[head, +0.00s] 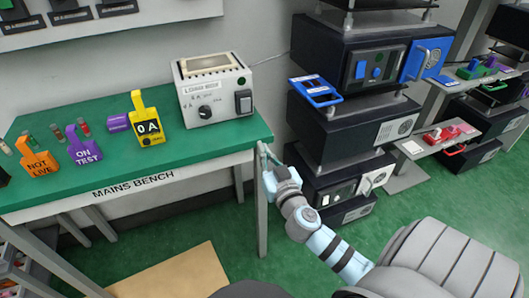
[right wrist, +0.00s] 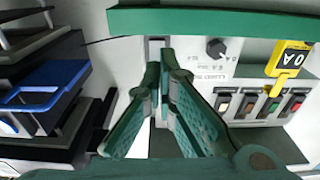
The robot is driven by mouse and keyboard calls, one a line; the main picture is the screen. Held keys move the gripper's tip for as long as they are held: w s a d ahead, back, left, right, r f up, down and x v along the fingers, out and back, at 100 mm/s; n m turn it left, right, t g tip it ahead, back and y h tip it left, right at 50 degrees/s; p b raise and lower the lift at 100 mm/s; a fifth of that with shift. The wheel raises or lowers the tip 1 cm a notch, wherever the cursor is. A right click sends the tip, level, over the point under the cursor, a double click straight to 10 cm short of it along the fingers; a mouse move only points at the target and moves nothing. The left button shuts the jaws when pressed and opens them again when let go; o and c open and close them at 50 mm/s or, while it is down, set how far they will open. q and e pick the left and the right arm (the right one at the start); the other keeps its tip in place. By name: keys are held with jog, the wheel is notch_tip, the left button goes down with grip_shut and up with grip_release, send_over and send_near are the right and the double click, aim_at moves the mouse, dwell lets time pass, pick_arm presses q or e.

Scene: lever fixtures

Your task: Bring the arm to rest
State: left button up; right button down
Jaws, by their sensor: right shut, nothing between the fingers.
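My right arm comes in from the lower right in the head view. My right gripper (head: 266,156) is shut and empty, at the right front corner of the green-topped mains bench (head: 215,141). In the right wrist view the green fingers of the right gripper (right wrist: 166,76) are close together at the tips, with nothing held. I cannot tell whether the fingers touch the bench. My left gripper is not in view.
A grey box with a dial (head: 214,90) stands on the bench. Yellow "0 A" (head: 148,120), purple (head: 85,147) and orange (head: 38,160) tags stand left of it. A rack of black units with a blue handle (head: 314,91) is right of the gripper. Green floor is open below.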

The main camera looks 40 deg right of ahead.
dwell(0.3)
jog(key=s+d+f+n+g+y+p, duration=0.1)
jog(key=s+f+n+g, duration=0.3)
jog(key=f, duration=1.1)
jog(key=s+f+n+g+y+p, duration=0.1)
jog(key=s+f+g, duration=0.4)
jog(key=f, duration=0.9)
jog(key=s+a+f+g+y+p, duration=0.1)
jog(key=s+f+g, duration=0.1)
jog(key=s+f, duration=0.45)
jog(key=s+a+f+g+p, duration=0.2)
jog(key=s+f, duration=0.2)
jog(key=s, duration=0.5)
jog(key=s+a+f+g+p, duration=0.1)
jog(key=s+a, duration=0.2)
jog(key=s, duration=0.5)
jog(key=s+a+f+m+g+y+p, duration=0.1)
jog(key=s+a, duration=0.3)
jog(key=s, duration=0.4)
jog(key=shift+s+f+g+y+p, duration=0.3)
jog(key=shift+f+g, duration=0.25)
jog(key=shift+g, duration=0.25)
jog(key=shift+w+d, duration=0.1)
